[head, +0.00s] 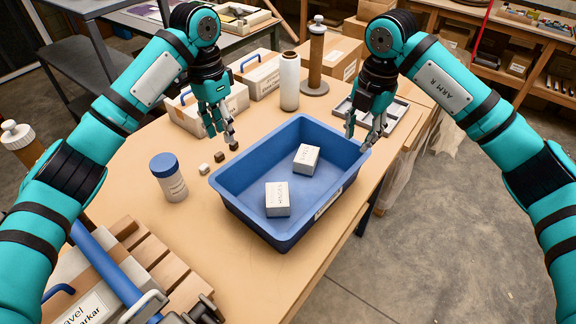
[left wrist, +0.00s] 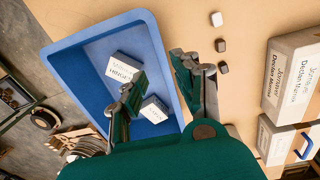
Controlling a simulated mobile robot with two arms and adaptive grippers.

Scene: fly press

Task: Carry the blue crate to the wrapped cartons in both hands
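The blue crate (head: 237,207) stands on the table with two small white boxes (head: 277,199) (head: 306,158) inside. My left gripper (head: 221,138) is open and empty beyond the crate's far left corner in the head view. In the left wrist view the left gripper (left wrist: 160,75) has one finger over the crate (left wrist: 72,72) and the other outside its wall; contact cannot be told. My right gripper (head: 360,138) is at the crate's far right corner with fingers apart, seemingly astride the rim. Brown cartons (head: 415,86) stand at the table's back right; clear film hangs nearby.
A film roll (head: 288,80), a brown spindle (head: 315,60), file boxes (head: 262,73) and a grey tray (head: 392,118) stand behind. Open floor (head: 450,240) is at right.

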